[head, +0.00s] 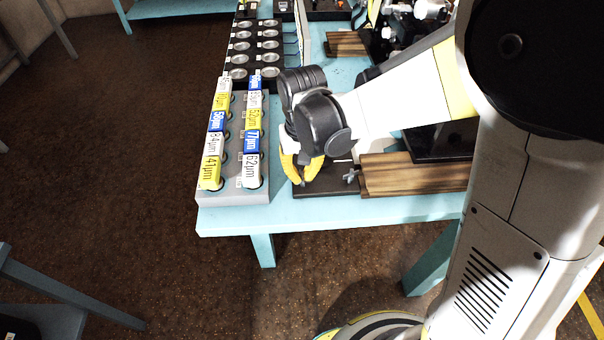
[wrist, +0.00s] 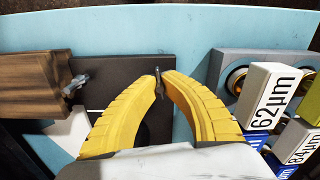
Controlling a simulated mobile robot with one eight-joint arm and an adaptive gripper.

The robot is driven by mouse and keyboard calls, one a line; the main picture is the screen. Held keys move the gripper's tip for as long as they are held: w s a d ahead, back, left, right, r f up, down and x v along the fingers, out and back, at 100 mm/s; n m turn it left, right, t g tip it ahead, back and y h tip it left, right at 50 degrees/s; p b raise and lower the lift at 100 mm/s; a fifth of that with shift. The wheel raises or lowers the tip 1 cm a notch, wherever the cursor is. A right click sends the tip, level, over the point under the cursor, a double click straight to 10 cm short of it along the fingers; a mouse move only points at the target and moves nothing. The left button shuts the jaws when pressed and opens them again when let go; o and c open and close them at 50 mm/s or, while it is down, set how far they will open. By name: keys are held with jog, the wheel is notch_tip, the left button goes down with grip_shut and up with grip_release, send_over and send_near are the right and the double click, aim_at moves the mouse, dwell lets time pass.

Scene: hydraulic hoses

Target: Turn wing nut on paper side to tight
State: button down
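My gripper (wrist: 160,78) has yellow fingers that curve in toward each other over a dark plate (wrist: 118,72). A small upright metal wing nut (wrist: 158,86) stands between the fingertips, with both tips close against its sides. In the head view my gripper (head: 300,181) is low over the plate at the table's front edge, and its fingers hide that nut. A second grey wing nut (wrist: 76,85) is at the end of the wooden block (wrist: 33,83), apart from the gripper; it also shows in the head view (head: 351,176). White paper (wrist: 68,132) lies partly hidden behind the left finger.
A grey rack (head: 233,195) of labelled boxes, including one marked 62µm (wrist: 272,97), stands close beside the plate. A black tray of round parts (head: 239,58) is farther back. The blue table's front strip (head: 330,212) is clear.

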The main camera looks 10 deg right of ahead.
aim_at(302, 176)
jog(key=shift+m, duration=1)
jog(key=c, duration=1.6)
grip_release()
jog(key=shift+r, duration=0.1)
notch_tip(302, 176, up, 12)
jog(key=shift+f, duration=0.1)
